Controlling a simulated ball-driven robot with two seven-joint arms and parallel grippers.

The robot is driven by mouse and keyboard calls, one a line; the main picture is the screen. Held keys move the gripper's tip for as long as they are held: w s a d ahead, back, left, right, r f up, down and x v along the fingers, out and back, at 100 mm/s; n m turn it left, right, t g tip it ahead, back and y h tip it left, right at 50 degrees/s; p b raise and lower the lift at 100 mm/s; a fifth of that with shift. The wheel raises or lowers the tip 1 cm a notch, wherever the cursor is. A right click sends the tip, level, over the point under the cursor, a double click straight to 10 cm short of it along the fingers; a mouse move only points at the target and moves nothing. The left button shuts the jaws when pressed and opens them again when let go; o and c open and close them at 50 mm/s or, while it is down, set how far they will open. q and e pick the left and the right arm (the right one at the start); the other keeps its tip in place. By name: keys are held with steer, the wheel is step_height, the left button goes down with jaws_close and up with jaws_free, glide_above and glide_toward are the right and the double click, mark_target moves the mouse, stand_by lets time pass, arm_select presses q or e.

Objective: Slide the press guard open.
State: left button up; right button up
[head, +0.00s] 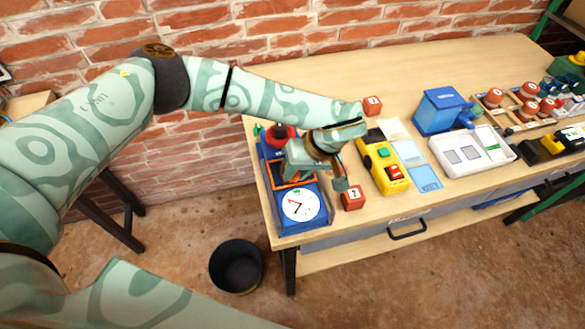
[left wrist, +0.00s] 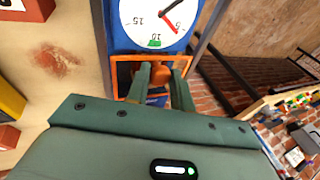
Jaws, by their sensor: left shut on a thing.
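The blue press (head: 312,214) stands at the left end of the table, with a white dial (head: 301,206) on its front part and a red knob (head: 280,133) at the back. Its orange-framed guard (head: 272,175) sits behind the dial, partly hidden by my gripper. The guard's frame (left wrist: 122,76) and the dial (left wrist: 152,18) also show in the left wrist view. My left gripper (left wrist: 163,78) is shut on the guard's orange handle (left wrist: 159,72), which shows between the two fingers. My right gripper is in neither view.
Red numbered blocks (head: 353,199) (head: 372,105) and a yellow control box (head: 384,167) with green and red buttons stand right of the press. A blue box (head: 438,111) and white tray (head: 473,151) are farther right. A black bin (head: 237,266) stands on the floor.

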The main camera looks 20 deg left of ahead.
arm_select(q)
steer(key=shift+s, duration=0.1)
steer(key=shift+s+d+p, duration=0.65)
steer(key=shift+s+d, duration=0.15)
steer(key=shift+s, duration=0.3)
steer(key=shift+s+d+p, duration=0.3)
steer(key=shift+s+d, duration=0.2)
steer(key=shift+s, duration=0.25)
steer(key=shift+s+d+p, duration=0.35)
steer(key=shift+s+d, duration=0.2)
steer(key=shift+s, duration=0.25)
steer(key=shift+s+d+p, duration=0.3)
steer(key=shift+s+d, duration=0.2)
steer(key=shift+s, duration=0.25)
steer(key=o, duration=0.9)
steer(key=shift+c, duration=0.2)
steer(key=shift+s, duration=0.1)
